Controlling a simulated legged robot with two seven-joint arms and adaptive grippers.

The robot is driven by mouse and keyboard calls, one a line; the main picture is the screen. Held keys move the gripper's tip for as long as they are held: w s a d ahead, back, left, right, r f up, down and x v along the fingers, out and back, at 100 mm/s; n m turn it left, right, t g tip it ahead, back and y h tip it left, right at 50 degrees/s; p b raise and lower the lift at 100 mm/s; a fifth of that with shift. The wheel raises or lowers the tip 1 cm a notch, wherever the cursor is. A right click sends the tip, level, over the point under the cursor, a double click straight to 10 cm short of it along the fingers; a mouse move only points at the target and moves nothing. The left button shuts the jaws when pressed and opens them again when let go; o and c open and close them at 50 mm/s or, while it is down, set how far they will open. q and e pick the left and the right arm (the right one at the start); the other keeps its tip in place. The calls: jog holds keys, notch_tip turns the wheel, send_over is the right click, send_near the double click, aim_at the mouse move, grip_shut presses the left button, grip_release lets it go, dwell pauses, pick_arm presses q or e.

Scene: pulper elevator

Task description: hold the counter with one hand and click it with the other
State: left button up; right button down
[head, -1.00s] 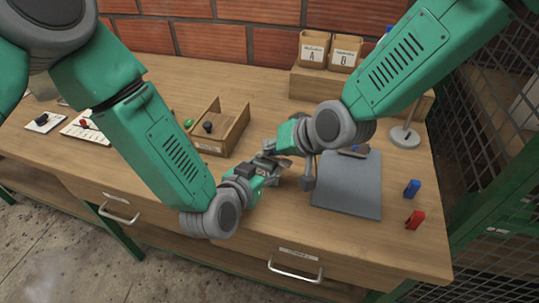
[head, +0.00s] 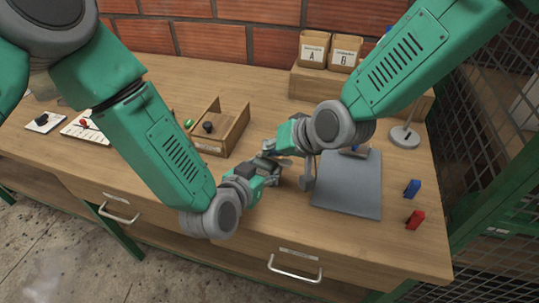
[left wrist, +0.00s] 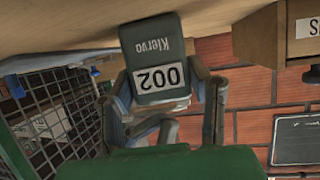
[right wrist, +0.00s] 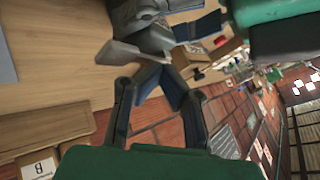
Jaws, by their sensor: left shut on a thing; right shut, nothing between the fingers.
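The counter (left wrist: 155,55) is a dark grey-green block marked "Klervo", with a white number window that seems to read 002. It appears upside down in the left wrist view. My left gripper (head: 271,174) is shut on the counter (head: 266,164), with a finger on each side, and holds it above the bench front. My right gripper (head: 272,150) is shut and empty just above the counter; its fingers (right wrist: 152,80) are together in the right wrist view. A pale metal part (right wrist: 122,52) shows close to these fingertips. I cannot tell whether they touch the counter.
A grey mat (head: 347,190) lies right of the grippers. Blue (head: 411,188) and red (head: 415,219) items stand near the bench's right edge. An open wooden tray (head: 232,132) holds a dark item. Bins A (head: 313,50) and B (head: 344,53) are at the back.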

jog(key=shift+a+r, duration=0.15)
jog(key=shift+r, duration=0.55)
jog(key=shift+r, duration=0.1)
jog(key=shift+r, duration=2.45)
jog(key=shift+w, duration=0.1)
pick_arm(q)
jog(key=o, duration=1.3)
